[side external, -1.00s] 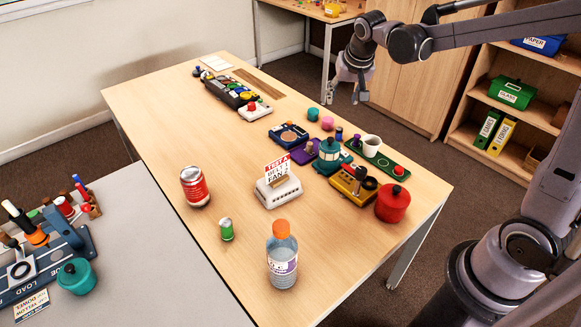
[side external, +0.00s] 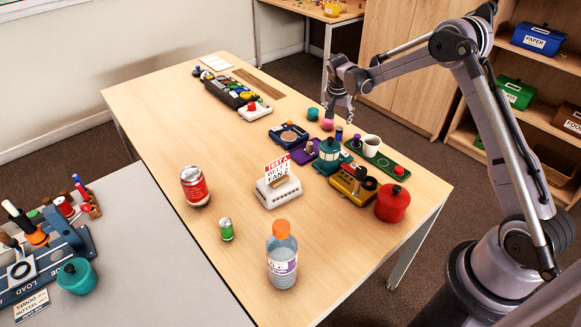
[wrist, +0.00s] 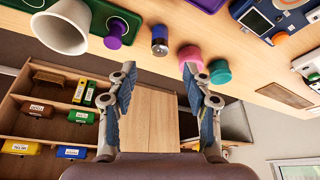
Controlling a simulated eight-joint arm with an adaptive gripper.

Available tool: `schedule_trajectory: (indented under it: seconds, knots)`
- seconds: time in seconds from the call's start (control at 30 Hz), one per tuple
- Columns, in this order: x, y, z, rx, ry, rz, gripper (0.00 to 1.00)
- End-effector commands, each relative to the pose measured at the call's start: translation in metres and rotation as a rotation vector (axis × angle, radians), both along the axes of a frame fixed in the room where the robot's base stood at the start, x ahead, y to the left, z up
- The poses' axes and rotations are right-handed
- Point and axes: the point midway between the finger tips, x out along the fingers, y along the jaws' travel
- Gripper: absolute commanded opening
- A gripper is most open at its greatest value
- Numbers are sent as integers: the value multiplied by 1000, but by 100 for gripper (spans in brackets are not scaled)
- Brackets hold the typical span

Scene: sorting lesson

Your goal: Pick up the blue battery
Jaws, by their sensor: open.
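The blue battery (side external: 339,133) is a small dark blue cylinder standing upright near the table's far right edge. In the wrist view the battery (wrist: 159,42) has a copper-coloured band and lies ahead of my gripper, roughly centred between the fingers. My gripper (side external: 339,117) is just above and behind the battery in the side view. In the wrist view my gripper (wrist: 158,72) is open, with blue-padded fingers wide apart and nothing between them. The battery and the fingers look apart.
A pink cylinder (side external: 327,124) and a teal one (side external: 313,114) stand close left of the battery. A purple piece (side external: 356,141) and a white cup (side external: 371,146) on a green tray (side external: 398,164) are to its right. Bare table (side external: 222,165) lies nearer the camera's left.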

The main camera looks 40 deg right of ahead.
Motion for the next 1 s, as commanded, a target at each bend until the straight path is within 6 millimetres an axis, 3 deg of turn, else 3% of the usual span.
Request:
schedule_trajectory:
  seconds: [0.7,1.0]
  knots:
    - [11,-25,-70,0,-2,3,51]
    - [12,-27,-75,0,-2,3,51]
